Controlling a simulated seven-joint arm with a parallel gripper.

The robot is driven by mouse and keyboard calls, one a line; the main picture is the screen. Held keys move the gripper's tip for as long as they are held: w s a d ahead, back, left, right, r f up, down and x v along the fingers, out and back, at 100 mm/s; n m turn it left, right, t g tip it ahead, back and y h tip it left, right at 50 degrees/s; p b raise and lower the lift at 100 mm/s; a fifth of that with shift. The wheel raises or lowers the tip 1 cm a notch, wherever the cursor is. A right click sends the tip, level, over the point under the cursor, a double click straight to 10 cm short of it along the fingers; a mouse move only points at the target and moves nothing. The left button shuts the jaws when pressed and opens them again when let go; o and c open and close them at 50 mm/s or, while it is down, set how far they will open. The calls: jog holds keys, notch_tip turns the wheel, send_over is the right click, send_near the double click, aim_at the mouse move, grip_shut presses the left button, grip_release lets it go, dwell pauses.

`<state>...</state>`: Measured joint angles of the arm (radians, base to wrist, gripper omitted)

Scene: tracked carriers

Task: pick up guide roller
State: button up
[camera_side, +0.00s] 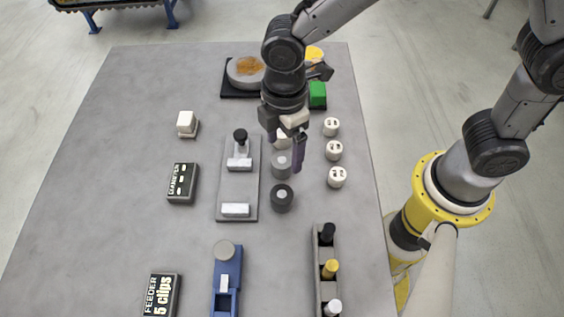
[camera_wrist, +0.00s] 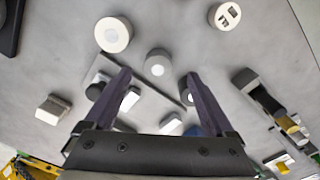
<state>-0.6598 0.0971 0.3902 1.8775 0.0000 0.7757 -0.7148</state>
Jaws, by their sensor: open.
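Three round rollers stand in a column near the table's middle: a whitish one (camera_side: 281,142), partly hidden by my gripper, a grey one with a pale centre (camera_side: 281,168) and a dark one with a pale centre (camera_side: 282,197). I cannot tell by name which is the guide roller. My gripper (camera_side: 285,154) is open above the upper two. In the wrist view its purple fingers (camera_wrist: 157,76) spread apart with nothing held between them. The grey roller (camera_wrist: 158,62) shows just beyond and between the fingertips. The whitish roller (camera_wrist: 113,35) is up and left of it.
Several white slotted cylinders (camera_side: 334,150) stand right of the rollers. A grey fixture plate (camera_side: 237,200) with a black-knobbed clamp lies left. A peg rack (camera_side: 325,270) and a blue fixture (camera_side: 226,280) are in front. A round-topped station (camera_side: 246,70) and green button (camera_side: 317,94) are behind.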

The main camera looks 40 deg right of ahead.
aim_at(282, 160)
notch_tip(282, 160, down, 5)
jog(key=shift+w+f, duration=0.1)
jog(key=shift+w, duration=0.05)
jog(key=shift+a, duration=0.1)
grip_shut()
dwell(0.4)
